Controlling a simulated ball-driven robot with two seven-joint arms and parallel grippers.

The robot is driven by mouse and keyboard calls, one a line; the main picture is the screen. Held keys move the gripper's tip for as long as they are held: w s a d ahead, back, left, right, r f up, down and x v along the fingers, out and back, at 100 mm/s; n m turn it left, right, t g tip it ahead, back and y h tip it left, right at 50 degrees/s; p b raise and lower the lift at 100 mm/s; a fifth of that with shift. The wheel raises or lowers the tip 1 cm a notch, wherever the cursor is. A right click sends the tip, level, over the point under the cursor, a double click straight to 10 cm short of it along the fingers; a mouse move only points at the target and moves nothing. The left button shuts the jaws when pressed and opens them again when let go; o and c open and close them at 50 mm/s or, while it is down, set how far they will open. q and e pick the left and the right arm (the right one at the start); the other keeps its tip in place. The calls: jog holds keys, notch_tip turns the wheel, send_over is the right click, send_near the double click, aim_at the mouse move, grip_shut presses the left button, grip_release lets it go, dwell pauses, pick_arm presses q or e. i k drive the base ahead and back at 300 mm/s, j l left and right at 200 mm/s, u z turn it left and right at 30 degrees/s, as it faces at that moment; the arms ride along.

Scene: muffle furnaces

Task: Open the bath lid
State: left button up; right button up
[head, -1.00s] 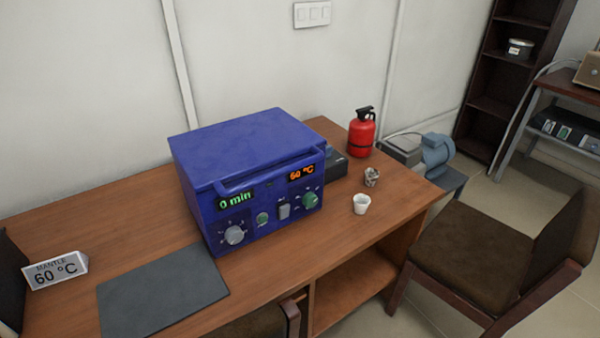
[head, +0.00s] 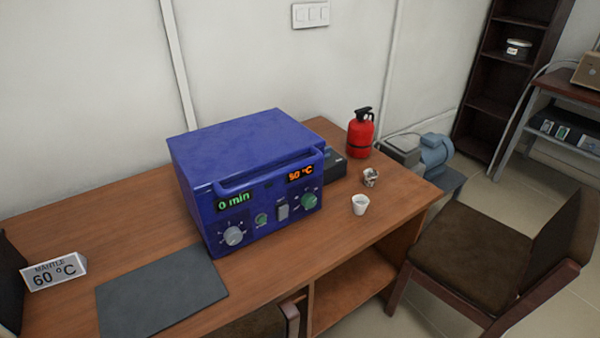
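The bath is a blue box (head: 262,219) standing on the wooden desk. Its blue lid (head: 245,143) is shut flat on top, with a long bar handle (head: 268,172) along the front upper edge. The front has a green "0 min" display, an orange temperature display that seems to read 50 or 60 °C, knobs and a switch. Neither of my grippers is in view.
A dark grey mat (head: 160,292) and a "MANTLE 60 °C" sign (head: 54,272) are left of the bath. A white cup (head: 360,205), a small patterned cup (head: 371,177), a dark box (head: 334,162) and a red extinguisher (head: 360,133) are right. A chair (head: 480,230) stands at the right.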

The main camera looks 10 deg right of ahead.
aim_at(214, 156)
jog(key=k+l+z, duration=0.15)
jog(key=l+z, duration=0.35)
jog(key=k+l+z, duration=0.1)
jog(key=l+z, duration=0.25)
jog(key=z, duration=0.15)
